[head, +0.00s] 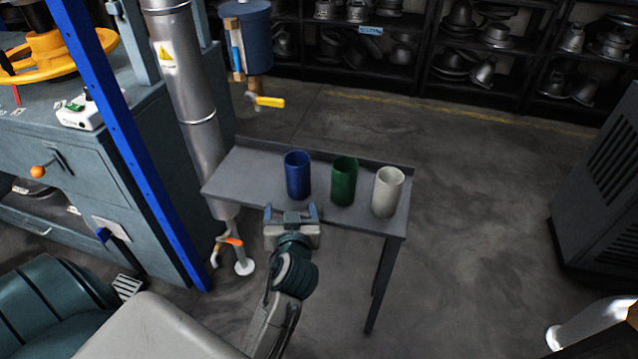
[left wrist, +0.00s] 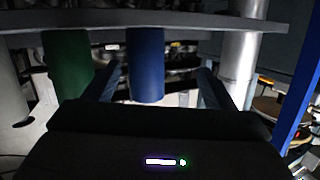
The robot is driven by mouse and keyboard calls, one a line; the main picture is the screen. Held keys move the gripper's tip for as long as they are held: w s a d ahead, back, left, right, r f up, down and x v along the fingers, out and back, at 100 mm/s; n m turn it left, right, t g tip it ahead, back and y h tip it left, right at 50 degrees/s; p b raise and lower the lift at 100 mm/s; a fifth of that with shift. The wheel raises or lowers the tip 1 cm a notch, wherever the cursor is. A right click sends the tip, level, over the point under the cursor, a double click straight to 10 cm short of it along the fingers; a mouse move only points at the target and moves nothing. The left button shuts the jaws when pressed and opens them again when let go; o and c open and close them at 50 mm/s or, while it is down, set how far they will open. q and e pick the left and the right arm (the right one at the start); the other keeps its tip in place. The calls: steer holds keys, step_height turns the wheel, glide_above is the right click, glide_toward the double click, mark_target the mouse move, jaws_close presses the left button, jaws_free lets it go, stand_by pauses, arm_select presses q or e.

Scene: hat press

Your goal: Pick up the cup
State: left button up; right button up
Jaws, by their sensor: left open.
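Three cups stand upright in a row on a small dark grey table (head: 235,180): a blue cup (head: 298,176), a green cup (head: 343,181) and a white cup (head: 387,192). My left gripper (head: 291,211) is open and empty at the table's front edge, just in front of the blue cup. In the left wrist view, which looks upside down, the blue cup (left wrist: 147,65) shows between the two fingers, nearer the left one. The green cup (left wrist: 68,62) and part of the white cup (left wrist: 12,95) are further left. My right gripper is not in view.
A metal pipe (head: 190,90) and a blue post (head: 125,130) stand left of the table. A blue tank (head: 246,38) with a yellow-handled valve (head: 268,101) is behind it. Shelves of metal moulds line the back. A dark cabinet (head: 603,190) stands at right. Floor right of the table is clear.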

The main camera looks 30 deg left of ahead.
arm_select(q)
steer(key=n+t+y, duration=0.1)
steer(key=t, duration=0.1)
glide_toward(296, 154)
steer(key=s, duration=0.1)
steer(key=shift+w+d+f+y, duration=0.1)
steer(key=shift+w+d+y, duration=0.15)
steer(key=shift+d, duration=0.2)
steer(key=x, duration=0.5)
steer(key=shift+s+a, duration=0.1)
steer(key=p+x, duration=0.1)
steer(key=x, duration=0.4)
steer(key=shift+f, duration=0.1)
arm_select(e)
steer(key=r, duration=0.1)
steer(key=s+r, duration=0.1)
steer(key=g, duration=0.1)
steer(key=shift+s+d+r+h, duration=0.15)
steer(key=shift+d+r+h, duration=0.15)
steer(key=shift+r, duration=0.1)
arm_select(q)
steer(key=c, duration=1.4)
